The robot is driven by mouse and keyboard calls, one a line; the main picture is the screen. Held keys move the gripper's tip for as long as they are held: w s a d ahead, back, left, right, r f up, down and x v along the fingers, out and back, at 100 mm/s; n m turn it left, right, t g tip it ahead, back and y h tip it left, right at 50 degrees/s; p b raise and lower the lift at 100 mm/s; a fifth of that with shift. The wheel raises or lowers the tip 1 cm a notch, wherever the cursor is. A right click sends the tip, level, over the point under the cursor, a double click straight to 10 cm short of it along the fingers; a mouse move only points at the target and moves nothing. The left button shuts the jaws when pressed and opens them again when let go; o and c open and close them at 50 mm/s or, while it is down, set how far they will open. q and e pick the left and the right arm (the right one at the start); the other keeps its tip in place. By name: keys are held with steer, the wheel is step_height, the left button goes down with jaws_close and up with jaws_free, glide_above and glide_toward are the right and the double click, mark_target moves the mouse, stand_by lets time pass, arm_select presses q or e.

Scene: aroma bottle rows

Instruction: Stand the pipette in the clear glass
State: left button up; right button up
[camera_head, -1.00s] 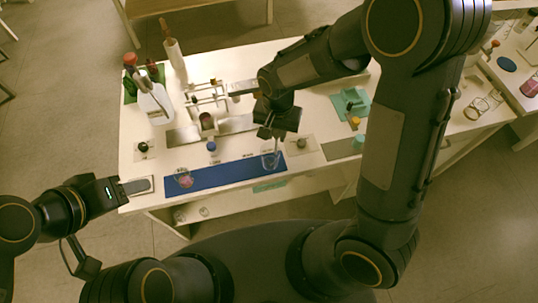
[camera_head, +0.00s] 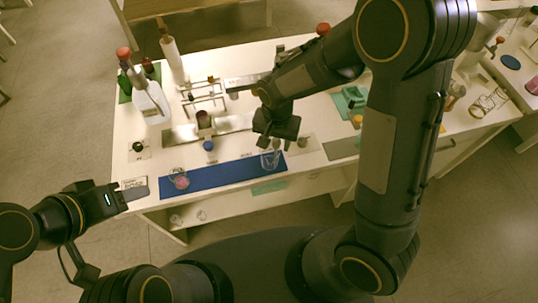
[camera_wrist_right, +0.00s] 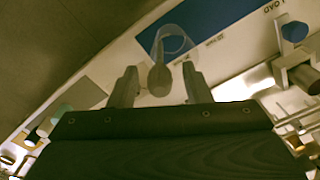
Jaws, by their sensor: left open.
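The clear glass (camera_head: 270,160) stands at the right end of the blue mat (camera_head: 222,176). It also shows in the right wrist view (camera_wrist_right: 174,38). My right gripper (camera_head: 268,143) is above the glass. In the right wrist view the pipette's grey bulb (camera_wrist_right: 160,79) lies between the two fingers of my right gripper (camera_wrist_right: 160,87), with a gap on each side, so the fingers are open. The pipette's bulb end overlaps the near rim of the glass; its lower part is hard to see. My left gripper (camera_head: 124,194) is open and empty at the table's front left corner.
A glass with pink contents (camera_head: 180,181) stands on the mat's left end. A blue-capped bottle (camera_head: 209,145) stands behind the mat. A white bottle (camera_head: 153,104) and a rack (camera_head: 204,92) are further back. A grey-stoppered bottle (camera_head: 303,142) is right of the glass.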

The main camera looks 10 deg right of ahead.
step_height(320, 180, up, 7)
steer(key=shift+f, duration=0.1)
steer(key=shift+r, duration=0.5)
stand_by(0.4)
steer(key=shift+d+r, duration=0.1)
steer(key=s+d+r+n+t+y, duration=0.2)
steer(key=s+d+r, duration=0.2)
steer(key=s, duration=0.4)
steer(key=s+d+r+n+t+y, duration=0.1)
steer(key=s+d+r+n+t, duration=0.1)
steer(key=s+d+r, duration=0.3)
steer(key=shift+s+t+y, duration=0.4)
steer(key=shift+s+t, duration=0.4)
steer(key=shift+s, duration=0.75)
